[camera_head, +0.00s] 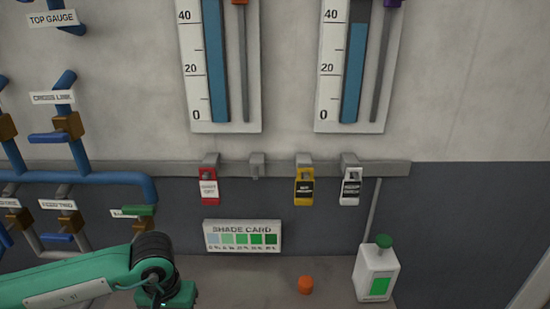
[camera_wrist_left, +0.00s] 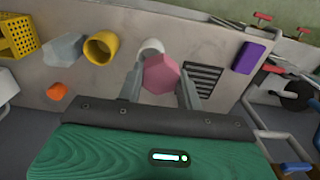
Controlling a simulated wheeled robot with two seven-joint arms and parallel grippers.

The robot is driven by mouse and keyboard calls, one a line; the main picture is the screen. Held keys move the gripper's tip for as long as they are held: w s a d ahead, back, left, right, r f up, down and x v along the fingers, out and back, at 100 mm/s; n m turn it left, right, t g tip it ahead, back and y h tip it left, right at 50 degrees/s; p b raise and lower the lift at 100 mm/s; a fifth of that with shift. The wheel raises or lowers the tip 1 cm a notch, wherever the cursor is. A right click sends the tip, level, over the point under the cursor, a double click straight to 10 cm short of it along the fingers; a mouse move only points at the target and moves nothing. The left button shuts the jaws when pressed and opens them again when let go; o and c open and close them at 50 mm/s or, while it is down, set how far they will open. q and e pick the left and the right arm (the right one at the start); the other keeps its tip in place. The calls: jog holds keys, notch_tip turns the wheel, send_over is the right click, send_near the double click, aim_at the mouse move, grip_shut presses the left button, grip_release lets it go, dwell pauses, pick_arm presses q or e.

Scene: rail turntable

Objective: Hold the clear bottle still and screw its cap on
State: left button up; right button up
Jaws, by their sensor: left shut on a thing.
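My left arm reaches in from the lower left of the head view, with its fingers below the frame. In the left wrist view my left gripper (camera_wrist_left: 160,82) has its two grey fingers on either side of a pink faceted piece (camera_wrist_left: 161,70) and is shut on it. I cannot tell whether this piece is the cap or part of the bottle. An orange knob-like piece (camera_head: 305,285) rests on the surface in the head view; it seems to show in the left wrist view too (camera_wrist_left: 56,91). I cannot make out a clear bottle. My right gripper is not in view.
A white container with a green top (camera_head: 378,272) stands at the lower right. A shade card (camera_head: 242,236) leans at the back, under a rail with hanging tags. Pipes and valves line the left wall. The wrist view shows a yellow cylinder (camera_wrist_left: 101,47) and a purple block (camera_wrist_left: 248,57).

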pick_arm(q)
jog(key=shift+s, duration=0.25)
jog(key=shift+w+d, duration=0.15)
jog(key=shift+w, duration=0.15)
jog(key=shift+w+d+f, duration=0.25)
jog(key=shift+w+d, duration=0.75)
jog(key=shift+d, duration=2.5)
jog(key=shift+w+d+f, duration=0.3)
jog(key=shift+w+d, duration=0.7)
jog(key=shift+d, duration=2.5)
jog(key=shift+w+d+f, duration=0.25)
jog(key=shift+w+d, duration=0.75)
jog(key=shift+d, duration=2.5)
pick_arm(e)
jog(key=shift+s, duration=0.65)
